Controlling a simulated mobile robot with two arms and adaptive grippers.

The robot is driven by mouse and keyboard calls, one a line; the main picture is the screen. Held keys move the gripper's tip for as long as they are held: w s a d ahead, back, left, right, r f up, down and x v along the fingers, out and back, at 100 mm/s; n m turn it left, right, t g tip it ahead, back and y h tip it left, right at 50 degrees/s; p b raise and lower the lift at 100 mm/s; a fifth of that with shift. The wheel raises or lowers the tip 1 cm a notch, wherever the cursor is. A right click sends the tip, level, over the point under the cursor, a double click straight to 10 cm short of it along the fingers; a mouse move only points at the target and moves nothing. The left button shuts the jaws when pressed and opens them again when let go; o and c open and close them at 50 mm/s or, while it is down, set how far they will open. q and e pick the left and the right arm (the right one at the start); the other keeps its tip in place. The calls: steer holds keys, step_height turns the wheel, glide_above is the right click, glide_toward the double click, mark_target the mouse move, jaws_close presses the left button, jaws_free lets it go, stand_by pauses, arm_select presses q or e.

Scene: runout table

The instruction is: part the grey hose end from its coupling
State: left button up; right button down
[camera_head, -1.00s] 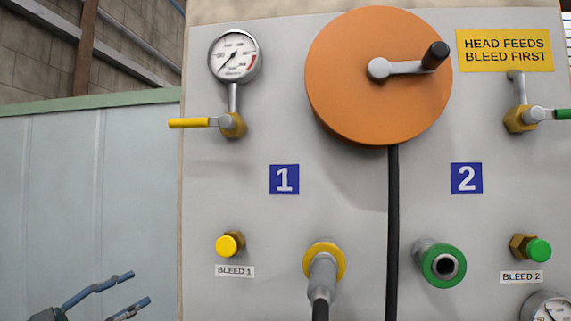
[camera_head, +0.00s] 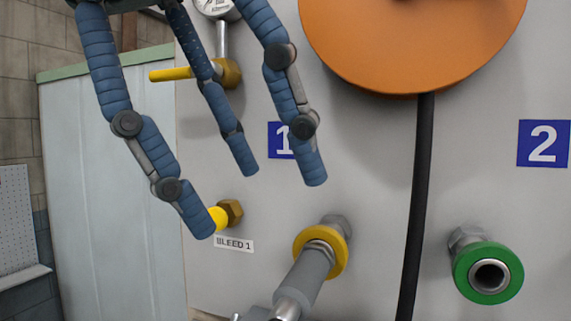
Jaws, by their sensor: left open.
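The grey hose end (camera_head: 308,275) sits in the coupling with the yellow collar (camera_head: 341,262), below the number 1 plate. It points down toward the bottom edge, where its lower part is cut off. My left gripper (camera_head: 252,195) hangs in from the top left with its blue segmented fingers spread open and nothing between them. Its fingertips are above and to the left of the hose end, apart from it in the picture. My right gripper is not in view.
The yellow bleed 1 cap (camera_head: 217,216) is partly behind a left fingertip. A yellow valve lever (camera_head: 172,74) is behind the fingers. A black hose (camera_head: 417,200) hangs from the orange reel (camera_head: 420,50), right of the coupling. A green-ringed port (camera_head: 488,273) is further right.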

mark_target(287, 276)
arm_select(q)
steer(key=x, duration=0.3)
steer(key=p+x, duration=0.1)
steer(key=x, duration=0.5)
steer(key=shift+w+a+f+p, duration=0.15)
steer(key=shift+a+p, duration=0.1)
steer(key=shift+p, duration=0.15)
steer(key=shift+w+d+f, duration=0.1)
steer(key=shift+w+f, duration=0.1)
steer(key=shift+f, duration=0.4)
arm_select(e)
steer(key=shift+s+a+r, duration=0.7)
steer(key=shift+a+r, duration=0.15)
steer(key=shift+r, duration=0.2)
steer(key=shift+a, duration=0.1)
